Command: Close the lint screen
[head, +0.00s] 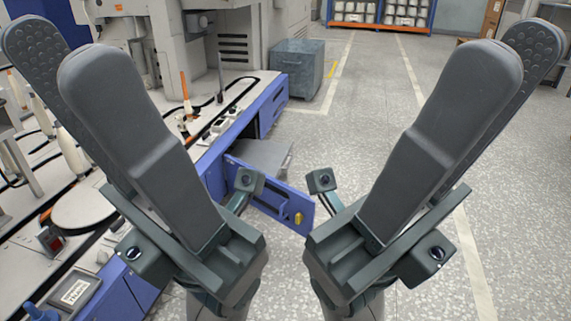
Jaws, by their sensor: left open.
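The lint screen appears to be the blue hinged panel (268,197) with a dark slot and a yellow knob (298,218). It stands swung out from the blue front of the machine, in the middle of the head view, so it is open. A grey surface shows behind it. My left gripper (64,58) is raised close to the camera on the left, open and empty. My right gripper (512,62) is raised on the right, its two fingers apart and empty. Both are well apart from the panel, and their wrists partly frame it.
The grey and blue machine (248,110) with spindles fills the left side. A grey bin (298,70) stands on the floor beyond the panel. A shelf with an orange beam (362,26) is at the back. The speckled floor (385,80) to the right is clear.

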